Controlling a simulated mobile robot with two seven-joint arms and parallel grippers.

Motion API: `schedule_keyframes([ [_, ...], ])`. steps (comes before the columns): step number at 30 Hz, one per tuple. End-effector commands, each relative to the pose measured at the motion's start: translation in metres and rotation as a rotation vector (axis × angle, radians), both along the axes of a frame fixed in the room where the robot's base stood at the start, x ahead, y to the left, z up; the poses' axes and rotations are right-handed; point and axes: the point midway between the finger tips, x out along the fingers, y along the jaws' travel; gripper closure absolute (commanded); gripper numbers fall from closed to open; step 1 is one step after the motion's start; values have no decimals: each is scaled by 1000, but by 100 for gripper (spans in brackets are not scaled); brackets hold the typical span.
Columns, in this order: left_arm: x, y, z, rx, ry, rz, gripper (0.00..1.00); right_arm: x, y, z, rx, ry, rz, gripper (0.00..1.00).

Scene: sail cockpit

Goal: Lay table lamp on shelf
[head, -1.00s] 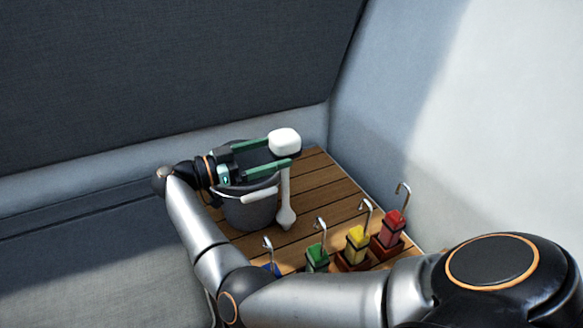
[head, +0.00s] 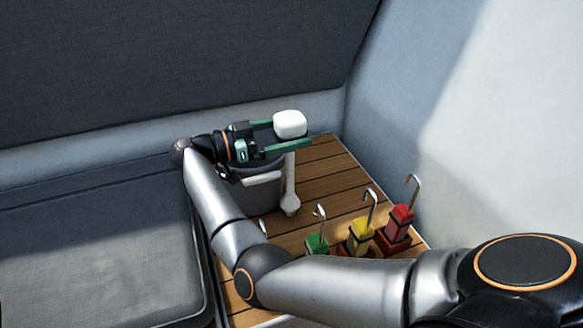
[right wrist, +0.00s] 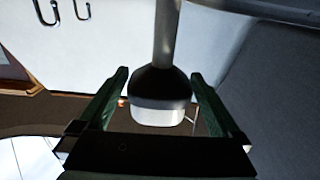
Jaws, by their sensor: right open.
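The table lamp is a white, rounded head (head: 290,122) on a pale stem (head: 290,180) that widens at its foot. In the right wrist view there are gaps between the fingers (right wrist: 160,75) and the head. My left gripper is not in view.
The grey bucket (head: 250,192) with a white grip stands beside the lamp. Green (head: 317,243), yellow (head: 361,236) and red (head: 400,222) hooked blocks stand at the front of the shelf. A wall rises at right and a grey cushion lies left. The shelf's back right is clear.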

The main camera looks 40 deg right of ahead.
Motion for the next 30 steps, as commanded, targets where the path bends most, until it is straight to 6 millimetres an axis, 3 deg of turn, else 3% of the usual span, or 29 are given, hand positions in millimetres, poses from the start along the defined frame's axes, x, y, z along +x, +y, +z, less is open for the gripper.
schedule_keyframes([
  [2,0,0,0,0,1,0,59,0,0,0,0,0,0,7],
  [27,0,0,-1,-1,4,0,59,0,0,0,0,0,0,100],
  [30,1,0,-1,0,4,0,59,0,0,0,0,0,0,100],
])
